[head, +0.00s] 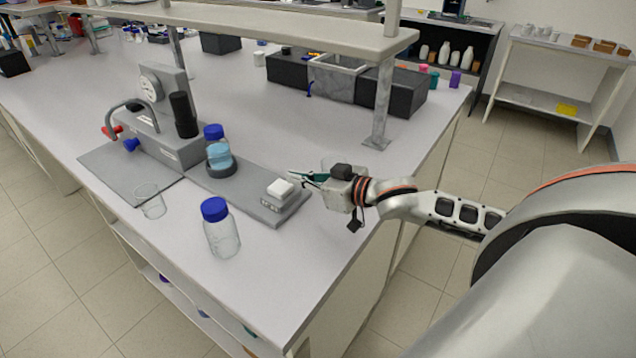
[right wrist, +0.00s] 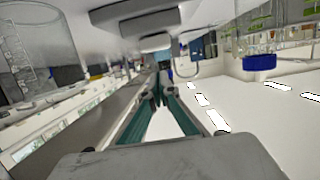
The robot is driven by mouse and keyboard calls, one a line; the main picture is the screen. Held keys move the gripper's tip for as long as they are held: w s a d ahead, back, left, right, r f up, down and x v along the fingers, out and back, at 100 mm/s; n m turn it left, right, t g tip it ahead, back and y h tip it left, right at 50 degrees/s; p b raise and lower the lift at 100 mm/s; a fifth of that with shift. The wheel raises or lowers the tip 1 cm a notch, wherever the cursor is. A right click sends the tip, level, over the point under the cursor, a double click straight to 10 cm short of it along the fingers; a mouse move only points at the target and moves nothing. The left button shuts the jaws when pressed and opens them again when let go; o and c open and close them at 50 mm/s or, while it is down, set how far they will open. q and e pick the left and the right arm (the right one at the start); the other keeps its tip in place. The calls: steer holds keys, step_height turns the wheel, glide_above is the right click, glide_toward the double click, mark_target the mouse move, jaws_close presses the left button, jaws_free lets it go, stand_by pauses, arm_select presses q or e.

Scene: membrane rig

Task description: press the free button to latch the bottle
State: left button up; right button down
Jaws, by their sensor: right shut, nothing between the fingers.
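The white button (head: 280,187) tops a small grey block at the right end of a grey base plate (head: 295,207). A blue-capped bottle (head: 217,150) stands upright in a dark round holder (head: 219,169) on the same plate. My right gripper (head: 294,175) is shut and empty, its fingers pointing left. Its fingertips appear just above and slightly right of the button; whether they touch it cannot be told. The teal-lined fingers also show in the right wrist view (right wrist: 158,92), converging at the tips. My left gripper is out of view.
A second blue-capped bottle (head: 222,232) and an empty beaker (head: 150,203) stand near the front edge. A grey apparatus (head: 165,138) with a dark cylinder stands left of the holder. A shelf post (head: 381,110) rises behind my right gripper.

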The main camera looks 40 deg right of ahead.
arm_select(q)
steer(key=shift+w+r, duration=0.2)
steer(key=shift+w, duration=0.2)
arm_select(e)
steer(key=v, duration=0.6)
steer(key=shift+s+r, duration=0.25)
steer(key=shift+s, duration=0.05)
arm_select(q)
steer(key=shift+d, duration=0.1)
